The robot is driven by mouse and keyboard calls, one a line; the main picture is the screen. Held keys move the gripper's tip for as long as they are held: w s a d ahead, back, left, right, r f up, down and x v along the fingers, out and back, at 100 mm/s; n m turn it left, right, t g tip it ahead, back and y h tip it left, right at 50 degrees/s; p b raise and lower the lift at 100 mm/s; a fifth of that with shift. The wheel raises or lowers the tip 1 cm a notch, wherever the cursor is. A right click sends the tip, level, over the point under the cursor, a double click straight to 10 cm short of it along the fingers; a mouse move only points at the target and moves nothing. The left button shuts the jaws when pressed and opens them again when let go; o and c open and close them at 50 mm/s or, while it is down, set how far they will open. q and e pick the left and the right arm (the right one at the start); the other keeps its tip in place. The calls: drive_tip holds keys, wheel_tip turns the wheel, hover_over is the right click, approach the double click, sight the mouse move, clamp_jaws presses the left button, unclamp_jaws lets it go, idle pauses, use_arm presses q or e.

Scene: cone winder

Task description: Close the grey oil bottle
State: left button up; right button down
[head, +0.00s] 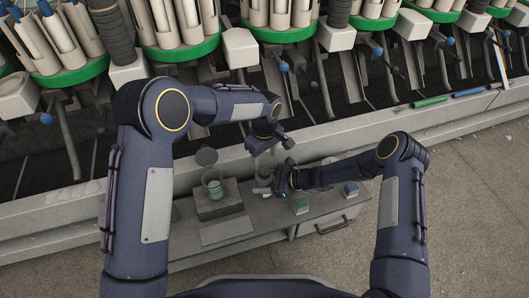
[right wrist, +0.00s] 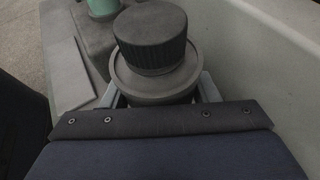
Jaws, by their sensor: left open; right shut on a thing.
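The grey oil bottle (right wrist: 157,83) is in the right wrist view, upright, with a dark ribbed cap (right wrist: 152,40) on its top. The cap looks slightly off centre over the wide collar; I cannot tell whether it is tight. My right gripper (right wrist: 158,97) has its two pale fingers on either side of the bottle below the collar, shut on it. In the head view my right gripper (head: 272,186) is low over the bench, and the bottle is mostly hidden there. My left gripper (head: 272,148) is open, above and a little behind the right one.
The grey bench (head: 270,222) carries a block (head: 218,207) with a green container (head: 215,188) on it, left of my grippers. The machine's low wall (head: 335,138) runs behind.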

sight(264, 170)
use_arm(q)
wheel_tip(264, 170, down, 7)
drive_tip(key=shift+r, duration=0.1)
idle(0.4)
drive_tip(key=c, duration=1)
drive_tip(key=shift+c, duration=0.2)
